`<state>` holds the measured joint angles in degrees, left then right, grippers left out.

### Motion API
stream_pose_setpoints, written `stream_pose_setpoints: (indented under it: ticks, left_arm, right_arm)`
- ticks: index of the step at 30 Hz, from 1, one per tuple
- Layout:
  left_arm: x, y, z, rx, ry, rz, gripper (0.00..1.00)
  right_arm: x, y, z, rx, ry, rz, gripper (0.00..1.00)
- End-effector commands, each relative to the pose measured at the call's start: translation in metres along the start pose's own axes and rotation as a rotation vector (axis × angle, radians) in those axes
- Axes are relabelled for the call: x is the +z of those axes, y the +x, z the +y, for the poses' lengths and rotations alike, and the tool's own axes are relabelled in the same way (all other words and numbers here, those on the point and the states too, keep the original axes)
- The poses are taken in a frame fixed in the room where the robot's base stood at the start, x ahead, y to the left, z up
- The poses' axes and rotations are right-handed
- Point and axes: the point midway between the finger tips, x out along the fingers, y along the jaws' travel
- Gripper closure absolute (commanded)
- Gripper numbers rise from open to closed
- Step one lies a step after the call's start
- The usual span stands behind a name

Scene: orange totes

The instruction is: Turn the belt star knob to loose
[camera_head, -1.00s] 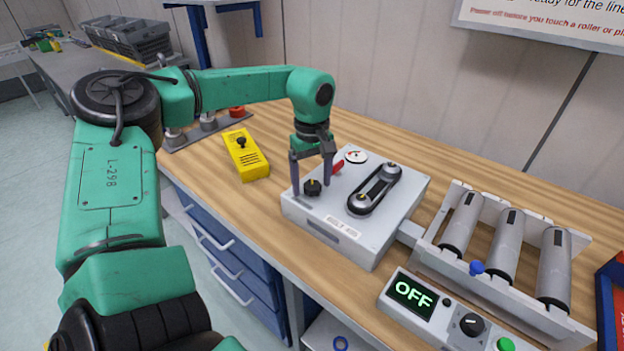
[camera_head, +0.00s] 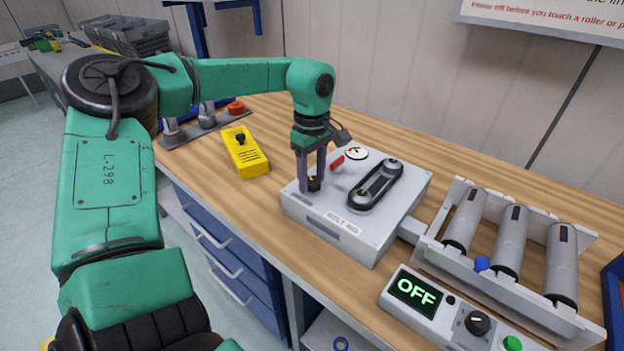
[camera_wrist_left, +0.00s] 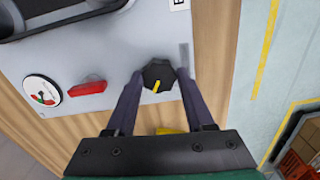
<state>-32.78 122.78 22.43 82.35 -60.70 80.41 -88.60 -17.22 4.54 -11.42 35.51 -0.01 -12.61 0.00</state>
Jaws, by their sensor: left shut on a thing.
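The black star knob (camera_wrist_left: 158,75) with a yellow pointer mark sits on the top of the grey belt unit (camera_head: 345,232). In the head view the knob (camera_head: 314,184) is partly hidden by my fingers. My left gripper (camera_head: 312,183) points down at it, and its two dark fingers are closed on the knob's sides. In the left wrist view the knob lies between the fingertips (camera_wrist_left: 160,78). The yellow mark points down and slightly left there. The belt (camera_head: 375,187) runs over two pulleys beside the knob. My right gripper is not in view.
A red lever (camera_head: 337,163) and a round gauge (camera_head: 356,153) are on the unit behind the knob. A yellow box (camera_head: 245,152) lies to the left. Rollers (camera_head: 511,243) and a control box reading OFF (camera_head: 418,292) are at the right.

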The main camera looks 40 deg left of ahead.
Motion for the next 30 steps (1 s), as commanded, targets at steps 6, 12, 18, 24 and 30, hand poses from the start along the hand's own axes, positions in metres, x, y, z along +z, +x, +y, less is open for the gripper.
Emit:
stream_pose_setpoints:
  ticks: [6,12,18,24,30]
  left_arm:
    - [-0.001,0.0,0.001,0.007,-0.204,0.004,1.0]
    - [-0.001,-0.001,0.002,0.009,-0.394,0.002,1.0]
    - [-0.001,-0.001,0.002,0.008,-0.584,0.001,1.0]
    - [0.0,-0.002,0.002,0.008,-0.774,0.001,1.0]
    - [0.0,-0.002,0.002,0.01,-0.964,0.0,1.0]
  right_arm:
    - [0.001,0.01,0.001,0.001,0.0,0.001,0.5]
    - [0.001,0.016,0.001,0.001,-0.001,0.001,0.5]
    - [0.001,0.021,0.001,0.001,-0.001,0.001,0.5]
    - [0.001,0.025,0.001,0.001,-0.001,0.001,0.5]
    - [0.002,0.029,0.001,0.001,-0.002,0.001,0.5]
